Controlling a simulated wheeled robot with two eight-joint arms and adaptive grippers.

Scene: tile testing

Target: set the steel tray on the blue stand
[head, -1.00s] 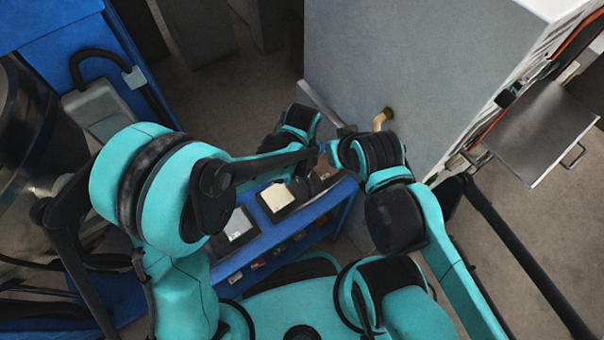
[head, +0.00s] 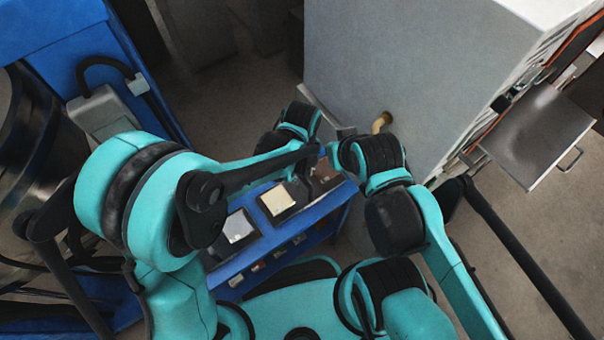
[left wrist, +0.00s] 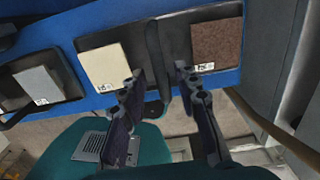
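A flat grey metal tray (head: 538,135) with a wire handle sits at the right in the head view, beside the large grey cabinet and far from my left gripper. The blue stand (head: 226,271) is at lower centre, partly hidden by my arms. Its blue top (left wrist: 117,20) also shows in the left wrist view. My right gripper cannot be made out.
A grey tile (left wrist: 38,84), the cream tile (left wrist: 107,67) and the brown tile (left wrist: 217,43) lie on dark holders on the stand. The grey cabinet (head: 400,70) stands behind my arms, with a brass-coloured fitting (head: 381,122). A blue bench (head: 60,45) is at upper left.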

